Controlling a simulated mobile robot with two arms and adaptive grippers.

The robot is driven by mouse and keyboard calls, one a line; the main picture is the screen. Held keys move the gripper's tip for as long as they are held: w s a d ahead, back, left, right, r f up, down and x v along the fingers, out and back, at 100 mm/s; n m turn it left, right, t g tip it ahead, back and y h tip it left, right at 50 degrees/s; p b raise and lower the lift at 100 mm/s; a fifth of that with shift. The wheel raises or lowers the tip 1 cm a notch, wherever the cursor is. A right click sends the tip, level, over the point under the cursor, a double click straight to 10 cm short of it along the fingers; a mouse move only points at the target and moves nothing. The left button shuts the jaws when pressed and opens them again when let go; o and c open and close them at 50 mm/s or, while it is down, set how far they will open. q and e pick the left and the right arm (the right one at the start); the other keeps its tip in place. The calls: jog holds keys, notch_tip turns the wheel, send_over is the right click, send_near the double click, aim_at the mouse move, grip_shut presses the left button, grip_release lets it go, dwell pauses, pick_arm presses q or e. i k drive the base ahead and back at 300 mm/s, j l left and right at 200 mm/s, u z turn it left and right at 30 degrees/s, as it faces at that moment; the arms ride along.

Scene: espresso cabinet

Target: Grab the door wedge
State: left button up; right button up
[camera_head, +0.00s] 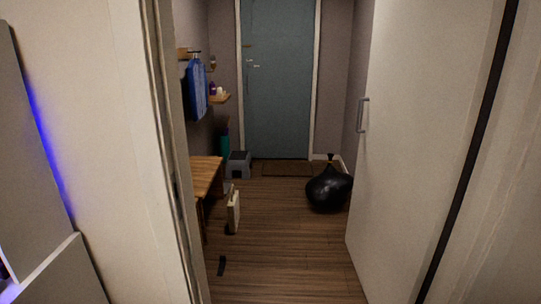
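A small, narrow black object (221,266) lies on the wooden floor just beyond the doorway, left of the middle. It looks like the door wedge, but it is too small to make out its exact shape. It lies apart from the open white door (410,150) on the right, with bare floor between them. Neither of my grippers shows in the head view, so whether they are open or shut is hidden.
The door frame (165,130) borders the left. A wooden bench (207,174) and a pale upright item (233,211) stand along the left wall. The middle floor (280,240) is clear towards the mat (287,168) and blue-grey door (278,80).

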aim_at(222, 259)
jog(key=i+z, duration=0.15)
jog(key=i, duration=1.75)
